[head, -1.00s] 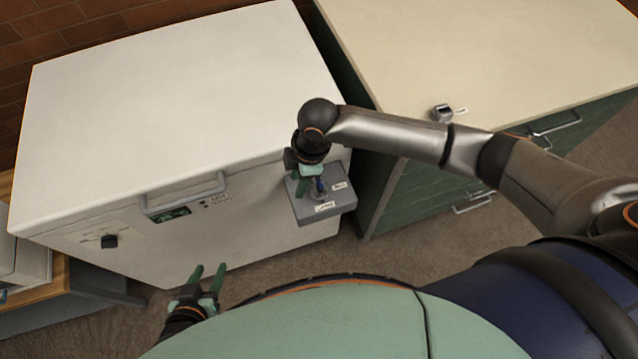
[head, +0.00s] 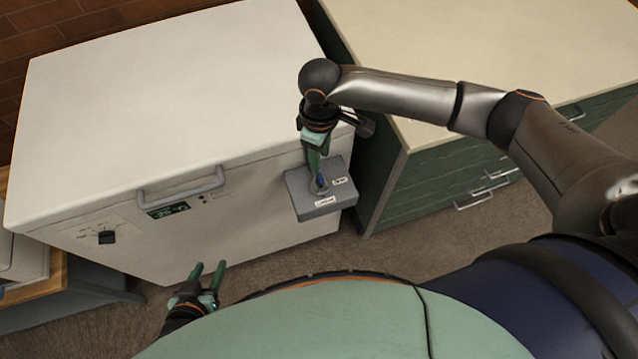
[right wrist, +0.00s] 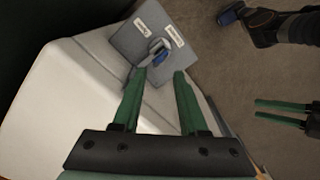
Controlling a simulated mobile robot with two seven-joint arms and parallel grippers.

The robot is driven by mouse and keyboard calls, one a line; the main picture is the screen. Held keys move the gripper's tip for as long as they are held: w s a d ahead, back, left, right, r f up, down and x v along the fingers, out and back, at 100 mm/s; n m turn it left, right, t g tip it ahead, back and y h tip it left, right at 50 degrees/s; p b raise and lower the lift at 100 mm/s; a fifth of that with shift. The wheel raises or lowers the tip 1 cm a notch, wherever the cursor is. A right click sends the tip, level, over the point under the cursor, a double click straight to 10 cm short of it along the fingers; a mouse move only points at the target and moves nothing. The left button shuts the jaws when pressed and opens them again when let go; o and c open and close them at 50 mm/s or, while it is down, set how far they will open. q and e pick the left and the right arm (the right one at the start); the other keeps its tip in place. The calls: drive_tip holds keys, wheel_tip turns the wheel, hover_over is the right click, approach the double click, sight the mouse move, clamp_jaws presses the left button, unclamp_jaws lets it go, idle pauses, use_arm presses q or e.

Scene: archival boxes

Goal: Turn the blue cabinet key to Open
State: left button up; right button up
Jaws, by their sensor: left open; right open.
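The blue key (head: 320,186) sits in a round lock on top of a grey box (head: 298,205) fixed to the front of the white cabinet. Two small white labels lie beside the lock; their words are too small to read surely. My right gripper (head: 314,170) is above the key, pointing down, and partly covers it. In the right wrist view, the key (right wrist: 160,56) lies just past the tips of the open right gripper (right wrist: 162,73), roughly between them; contact cannot be told. My left gripper (head: 208,270) is open and empty, low in front of the cabinet.
The white cabinet (head: 170,90) has a bar handle (head: 182,190), a small green display (head: 168,210) and a black knob (head: 106,237). A green drawer unit (head: 430,180) with a cream top stands to its right. Carpet floor is open below the grey box.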

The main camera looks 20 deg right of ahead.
sight(320, 174)
drive_tip(key=m, duration=0.1)
drive_tip(key=m+b, duration=0.1)
drive_tip(key=shift+f+m, duration=0.25)
drive_tip(key=shift+m, duration=0.05)
drive_tip(key=m+b, duration=0.5)
drive_tip(key=m, duration=0.1)
drive_tip(key=shift+f, duration=0.2)
drive_tip(key=shift+f+b, duration=0.6)
drive_tip(key=shift+f, duration=2.85)
drive_tip(key=shift+c, duration=0.3)
clamp_jaws()
